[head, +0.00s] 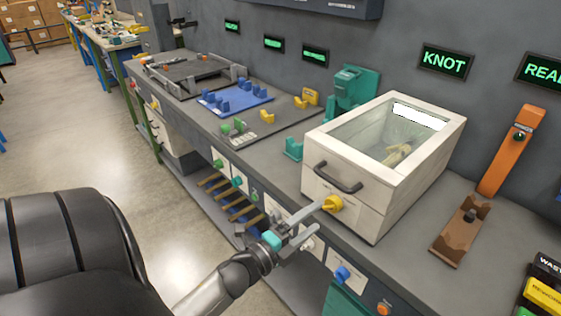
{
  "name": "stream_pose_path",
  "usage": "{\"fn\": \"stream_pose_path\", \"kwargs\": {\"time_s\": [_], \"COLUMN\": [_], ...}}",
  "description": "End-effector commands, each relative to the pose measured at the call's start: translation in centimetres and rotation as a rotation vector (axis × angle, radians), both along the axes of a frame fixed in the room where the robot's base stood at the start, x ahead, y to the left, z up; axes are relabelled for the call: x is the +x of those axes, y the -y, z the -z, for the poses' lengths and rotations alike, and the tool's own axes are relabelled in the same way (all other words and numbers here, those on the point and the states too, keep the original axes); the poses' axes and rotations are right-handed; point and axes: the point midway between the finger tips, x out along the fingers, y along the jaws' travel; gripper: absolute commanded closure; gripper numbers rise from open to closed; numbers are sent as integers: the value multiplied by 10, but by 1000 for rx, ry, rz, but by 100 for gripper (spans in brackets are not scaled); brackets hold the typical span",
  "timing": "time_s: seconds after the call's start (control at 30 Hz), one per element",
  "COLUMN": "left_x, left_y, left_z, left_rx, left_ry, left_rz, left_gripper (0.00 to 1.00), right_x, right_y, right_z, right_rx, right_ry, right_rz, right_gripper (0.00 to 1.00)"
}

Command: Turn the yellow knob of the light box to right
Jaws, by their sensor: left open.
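The light box (340,182) is a white box with a glass lid and a dark handle, standing on the grey bench. Its yellow knob (332,203) sits on the front face, low and left of the middle. My left gripper (312,222) is open, with its fingers pointing toward the yellow knob. One finger reaches close to the knob's left side and the other is lower. I cannot tell whether a finger touches the knob. A pale wooden piece (397,154) lies inside the box under the glass. My right gripper is not in the view.
A blue knob (342,274) and an orange button (384,308) are on the bench front below. A wooden stand with an orange upright (506,150) is right of the box. A teal device (352,90) stands behind it. Green signs, one reading KNOT (445,62), hang on the wall.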

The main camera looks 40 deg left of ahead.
Motion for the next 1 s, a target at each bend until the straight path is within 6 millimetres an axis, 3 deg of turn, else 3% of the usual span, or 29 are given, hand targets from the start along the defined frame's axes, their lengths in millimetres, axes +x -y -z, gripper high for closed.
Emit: {"fn": "stream_pose_path", "kwargs": {"time_s": [0.3, 0.5, 1.0], "left_x": [-61, -87, -98], "left_y": [-5, -7, -8], "left_z": [1, 1, 0], "left_rx": [-2, -1, 0], "left_ry": [-3, -1, 2], "left_rz": [-2, -1, 0], "left_gripper": [19, 19, 19], "right_x": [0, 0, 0], "right_y": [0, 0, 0], "right_z": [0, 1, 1], "right_rx": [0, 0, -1], "right_ry": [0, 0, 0], "right_rz": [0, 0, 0], "right_gripper": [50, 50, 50]}}
